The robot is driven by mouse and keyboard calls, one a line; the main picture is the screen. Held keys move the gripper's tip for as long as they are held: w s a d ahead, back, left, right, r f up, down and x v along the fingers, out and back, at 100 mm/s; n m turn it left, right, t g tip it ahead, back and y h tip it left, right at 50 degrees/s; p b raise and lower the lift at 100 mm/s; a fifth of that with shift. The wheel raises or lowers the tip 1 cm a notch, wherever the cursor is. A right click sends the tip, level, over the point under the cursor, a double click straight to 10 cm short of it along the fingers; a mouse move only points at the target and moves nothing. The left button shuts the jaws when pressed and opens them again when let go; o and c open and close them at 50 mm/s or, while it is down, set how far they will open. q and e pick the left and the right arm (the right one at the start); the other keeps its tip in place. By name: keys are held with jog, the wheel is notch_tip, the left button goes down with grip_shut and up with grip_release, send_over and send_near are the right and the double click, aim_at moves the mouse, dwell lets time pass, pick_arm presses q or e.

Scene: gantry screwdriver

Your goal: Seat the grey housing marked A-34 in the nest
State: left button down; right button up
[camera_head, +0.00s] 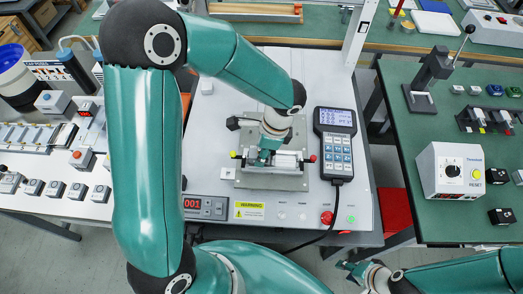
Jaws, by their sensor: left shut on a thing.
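My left gripper (262,158) reaches down over the fixture plate (245,182) in the middle of the grey station and is shut on a light grey block, seemingly the grey housing (287,161). The block is at the nest between a yellow-tipped part on the left and a red-tipped part on the right. The gripper and wrist cover part of it. No A-34 mark is readable, and I cannot tell whether the block rests fully down in the nest. My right gripper (356,270) is low at the bottom right, away from the fixture; its finger opening is unclear.
A handheld keypad unit (335,140) lies right of the fixture, its cable running down. A red-digit display (206,207) and a red button (327,217) are at the front. Small grey blocks (56,189) line the left bench. A white control box (452,171) stands on the right bench.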

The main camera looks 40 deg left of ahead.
pick_arm(q)
jog(key=shift+f, duration=0.1)
jog(key=c, duration=0.6)
grip_release()
jog(key=v, duration=1.2)
jog(key=shift+f, duration=0.1)
